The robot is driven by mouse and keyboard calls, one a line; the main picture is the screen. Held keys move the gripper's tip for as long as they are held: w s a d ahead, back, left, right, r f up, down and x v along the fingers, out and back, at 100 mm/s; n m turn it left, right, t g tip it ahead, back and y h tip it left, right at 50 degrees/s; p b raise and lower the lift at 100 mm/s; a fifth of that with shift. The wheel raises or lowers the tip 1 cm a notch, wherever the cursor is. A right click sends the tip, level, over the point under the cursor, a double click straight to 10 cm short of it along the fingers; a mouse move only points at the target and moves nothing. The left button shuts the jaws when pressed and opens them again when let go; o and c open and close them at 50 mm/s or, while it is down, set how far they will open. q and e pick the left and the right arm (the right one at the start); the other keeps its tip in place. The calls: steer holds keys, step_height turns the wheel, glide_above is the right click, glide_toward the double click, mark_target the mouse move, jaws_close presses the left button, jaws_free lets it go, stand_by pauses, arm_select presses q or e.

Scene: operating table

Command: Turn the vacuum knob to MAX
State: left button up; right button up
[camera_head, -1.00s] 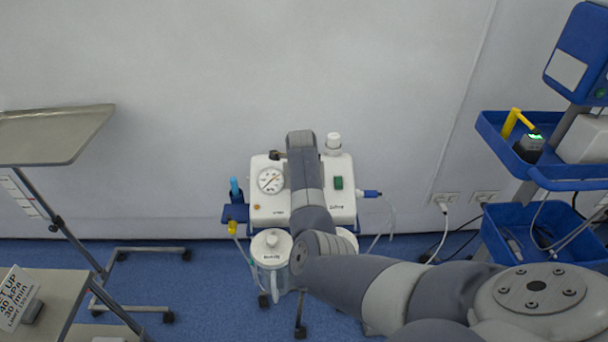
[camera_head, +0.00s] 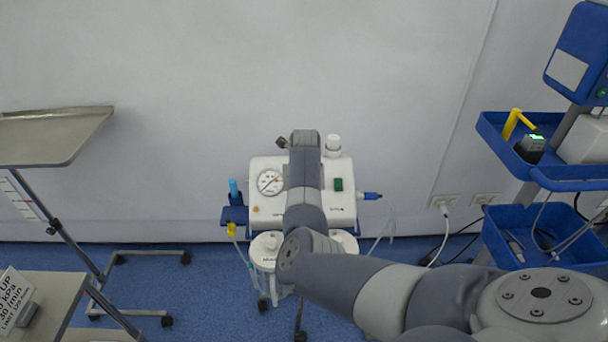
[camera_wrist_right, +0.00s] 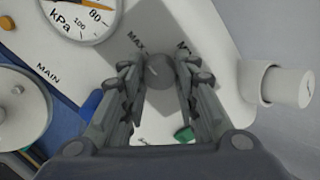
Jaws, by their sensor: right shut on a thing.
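The white suction unit (camera_head: 338,206) stands near the wall, with a round pressure gauge (camera_head: 270,182) on its left and a green switch (camera_head: 338,184) on its right. The grey vacuum knob (camera_wrist_right: 160,72) shows in the wrist view, with a light mark on it. MAX is printed at its upper left, and a partly hidden label beginning with M is at its upper right. My right gripper (camera_wrist_right: 158,88) is shut on the knob, one finger on each side. In the head view my right arm hides the knob and fingertips. My left gripper is not in view.
White-lidded jars (camera_head: 265,250) hang below the unit. A blue-trayed cart (camera_head: 508,228) stands at the right, and a steel tray stand (camera_head: 60,150) at the left. A white knob-like cylinder (camera_wrist_right: 285,88) sits right of the fingers.

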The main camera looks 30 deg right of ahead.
stand_by(0.3)
steer(key=o, duration=1.1)
steer(key=shift+c, duration=0.2)
steer(key=shift+r, duration=0.1)
steer(key=v, duration=1.1)
steer(key=shift+s+a+r, duration=0.2)
steer(key=shift+a+r, duration=0.05)
